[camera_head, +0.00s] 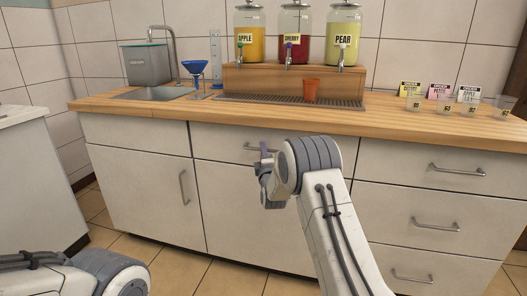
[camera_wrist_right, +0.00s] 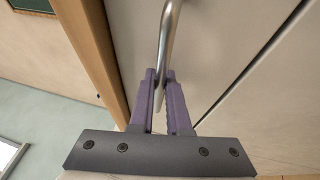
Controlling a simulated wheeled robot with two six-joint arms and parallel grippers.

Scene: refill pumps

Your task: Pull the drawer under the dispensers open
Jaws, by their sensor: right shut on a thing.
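The drawer under the dispensers (camera_head: 218,145) has a white front, looks flush with the cabinet and is partly hidden by my right arm. Its metal bar handle (camera_head: 250,147) shows just left of my right wrist, and also in the right wrist view (camera_wrist_right: 172,30). My right gripper (camera_head: 265,150) is at this handle. In the right wrist view, its purple fingers (camera_wrist_right: 160,78) are shut on the bar, one on each side. My left arm shows only at the bottom left of the head view; its gripper is out of frame.
Apple, cherry and pear dispensers (camera_head: 293,38) stand on a wooden stand (camera_head: 240,78) on the counter (camera_head: 400,118). An orange cup (camera_head: 310,90) is on the drip grate. A blue funnel (camera_head: 195,68) and a sink are left; small cups and cards are right. Other drawers (camera_head: 440,190) sit at right.

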